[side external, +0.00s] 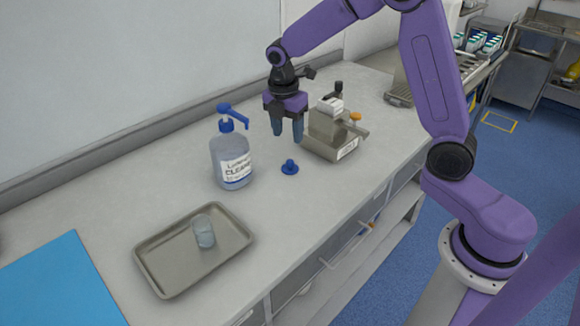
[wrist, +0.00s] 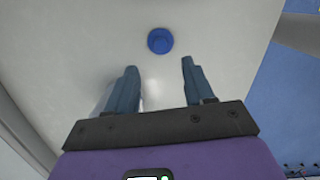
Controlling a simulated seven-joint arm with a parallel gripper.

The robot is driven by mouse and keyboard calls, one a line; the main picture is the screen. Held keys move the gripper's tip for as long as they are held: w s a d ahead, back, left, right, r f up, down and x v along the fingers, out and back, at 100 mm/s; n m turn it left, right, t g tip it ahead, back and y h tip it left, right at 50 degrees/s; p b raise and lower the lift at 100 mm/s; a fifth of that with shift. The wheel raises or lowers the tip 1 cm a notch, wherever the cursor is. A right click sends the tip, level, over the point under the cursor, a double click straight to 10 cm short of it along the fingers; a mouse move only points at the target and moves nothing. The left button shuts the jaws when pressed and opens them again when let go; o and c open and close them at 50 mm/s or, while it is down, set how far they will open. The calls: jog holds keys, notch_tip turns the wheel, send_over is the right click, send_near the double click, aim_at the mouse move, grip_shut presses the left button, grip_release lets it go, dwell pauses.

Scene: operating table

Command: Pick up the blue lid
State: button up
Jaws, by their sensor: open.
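The blue lid (side external: 290,167) is a small round cap with a raised knob, lying on the pale countertop in the side external view. It also shows as a blue disc (wrist: 160,40) in the wrist view, ahead of the fingertips and roughly centred between them. My gripper (side external: 288,138) is open and empty, above the counter and behind the lid, pointing down. In the wrist view its two blue-grey fingers (wrist: 160,68) are spread wide. Nothing touches the lid, and nothing hides it.
A cleaner bottle with a blue pump (side external: 231,160) stands left of the lid. A metal device (side external: 330,140) sits close to the right of my gripper. A metal tray (side external: 160,271) holding a clear cup (side external: 203,232) is at front left.

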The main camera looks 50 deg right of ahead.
aim_at(290, 161)
jog(key=f, duration=0.9)
jog(key=shift+d, duration=0.4)
jog(key=shift+w, duration=0.1)
grip_shut()
